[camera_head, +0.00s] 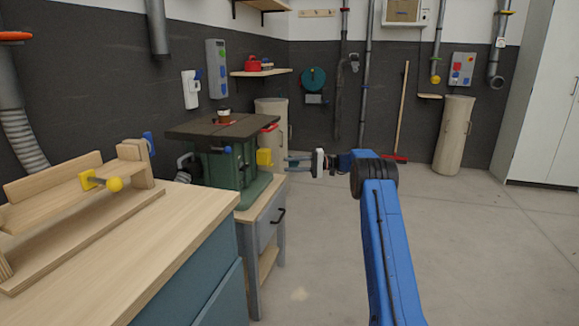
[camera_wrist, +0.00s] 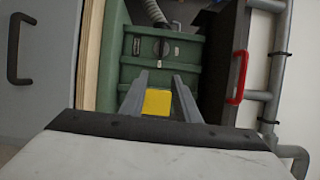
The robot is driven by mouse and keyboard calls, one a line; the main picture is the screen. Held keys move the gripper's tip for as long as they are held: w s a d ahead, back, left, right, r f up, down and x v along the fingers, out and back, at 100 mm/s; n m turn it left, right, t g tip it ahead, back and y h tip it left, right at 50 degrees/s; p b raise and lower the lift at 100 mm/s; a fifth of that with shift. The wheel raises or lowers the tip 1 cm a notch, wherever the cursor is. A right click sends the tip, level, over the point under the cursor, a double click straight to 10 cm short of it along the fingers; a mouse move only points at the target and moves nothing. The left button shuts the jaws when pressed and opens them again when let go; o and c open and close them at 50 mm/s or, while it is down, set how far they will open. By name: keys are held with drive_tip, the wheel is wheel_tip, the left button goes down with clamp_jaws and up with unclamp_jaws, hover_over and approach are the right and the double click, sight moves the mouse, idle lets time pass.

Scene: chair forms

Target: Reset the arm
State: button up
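My gripper (camera_head: 290,161) is at the end of my blue arm, level with the front of a green machine. Its two grey fingers point left toward the machine. In the wrist view, the fingers (camera_wrist: 160,80) stand apart with a gap between their tips. A yellow block (camera_wrist: 157,103) shows in that gap, with no clear sign of being gripped. In the head view, the yellow block (camera_head: 264,157) sits at the machine's side, just left of the fingertips. The green machine (camera_head: 222,170) has a dark flat top and stands on a grey stand with a drawer.
A wooden workbench (camera_head: 130,235) with a wooden vise fixture (camera_head: 85,190) fills the left. The drawer stand (camera_head: 262,225) is close to my arm. A beige cylinder (camera_head: 454,135) and a white cabinet (camera_head: 541,100) stand at the back right. The floor right of my arm is clear.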

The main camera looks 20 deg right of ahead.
drive_tip(key=s+a+r+g+h, duration=0.1)
drive_tip(key=s+a+r+h, duration=0.1)
drive_tip(key=s+a+r, duration=0.4)
drive_tip(key=s+a+r+h, duration=0.2)
drive_tip(key=s+a, duration=0.2)
drive_tip(key=s, duration=0.4)
drive_tip(key=s+a+r+g+h, duration=0.1)
drive_tip(key=s+a+r+h, duration=0.15)
drive_tip(key=s+a, duration=0.35)
drive_tip(key=s+a+r+h, duration=0.15)
drive_tip(key=s+h, duration=0.25)
drive_tip(key=s, duration=1.8)
drive_tip(key=s+d+f+n+h, duration=0.1)
drive_tip(key=s+f, duration=0.3)
drive_tip(key=s, duration=0.6)
drive_tip(key=s+d+f+n+t+h, duration=0.1)
drive_tip(key=s+d+f+h, duration=0.1)
drive_tip(key=s, duration=0.8)
drive_tip(key=s+d+f+t+h, duration=0.1)
drive_tip(key=s+f+h, duration=0.3)
drive_tip(key=s, duration=0.6)
wheel_tip(320, 180, down, 3)
drive_tip(key=shift+s+d+r+n, duration=0.2)
drive_tip(key=shift+d+n, duration=0.2)
drive_tip(key=shift+d, duration=0.35)
